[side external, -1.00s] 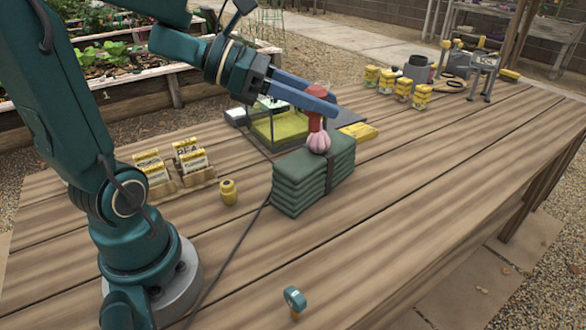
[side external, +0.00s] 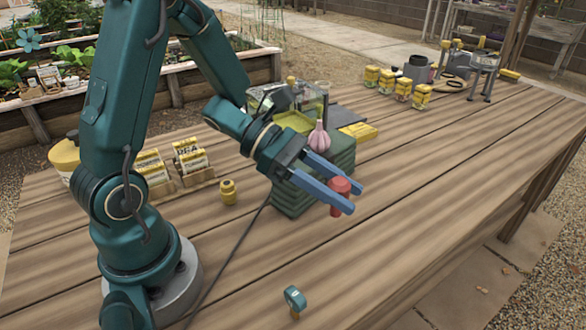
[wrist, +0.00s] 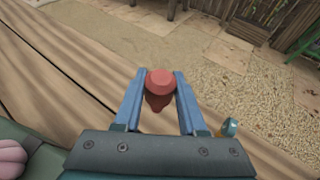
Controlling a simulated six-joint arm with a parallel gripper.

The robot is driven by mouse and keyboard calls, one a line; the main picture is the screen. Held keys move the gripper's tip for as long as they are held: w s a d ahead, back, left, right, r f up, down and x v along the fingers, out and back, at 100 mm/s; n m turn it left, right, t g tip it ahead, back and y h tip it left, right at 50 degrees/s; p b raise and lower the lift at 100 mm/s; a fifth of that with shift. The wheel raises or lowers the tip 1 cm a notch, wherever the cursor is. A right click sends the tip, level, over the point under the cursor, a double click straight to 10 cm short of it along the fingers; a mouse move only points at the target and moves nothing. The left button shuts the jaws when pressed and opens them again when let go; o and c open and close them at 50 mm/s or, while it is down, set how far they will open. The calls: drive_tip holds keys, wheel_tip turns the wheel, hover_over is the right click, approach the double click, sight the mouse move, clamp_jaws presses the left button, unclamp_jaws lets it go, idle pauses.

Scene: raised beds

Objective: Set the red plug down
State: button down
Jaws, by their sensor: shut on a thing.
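The red plug (side external: 339,186) is between the two blue fingers of my gripper (side external: 345,197), near their tips. My gripper is shut on it, to the right of and in front of the green folded stack. In the wrist view the plug (wrist: 160,82) sits upright in the picture between the fingers (wrist: 160,95), with a darker red lower part. The wooden table (side external: 430,190) is below it.
A pink bulb (side external: 319,138) stands on the green folded stack (side external: 342,152), just behind my gripper. A clear box (side external: 296,122) is farther back. The boards to the right are clear.

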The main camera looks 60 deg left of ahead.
drive_tip(key=shift+w+d+f, duration=0.1)
drive_tip(key=shift+d+f, duration=0.6)
drive_tip(key=shift+f, duration=0.4)
drive_tip(key=shift+w+d+f, duration=0.1)
drive_tip(key=shift+d+f, duration=0.65)
drive_tip(key=shift+f, duration=0.35)
drive_tip(key=shift+w+d+f, duration=0.1)
drive_tip(key=shift+d+f, duration=0.6)
drive_tip(key=shift+f, duration=0.4)
drive_tip(key=shift+c, duration=2.4)
unclamp_jaws()
drive_tip(key=shift+s+r, duration=0.1)
drive_tip(key=v, duration=1.2)
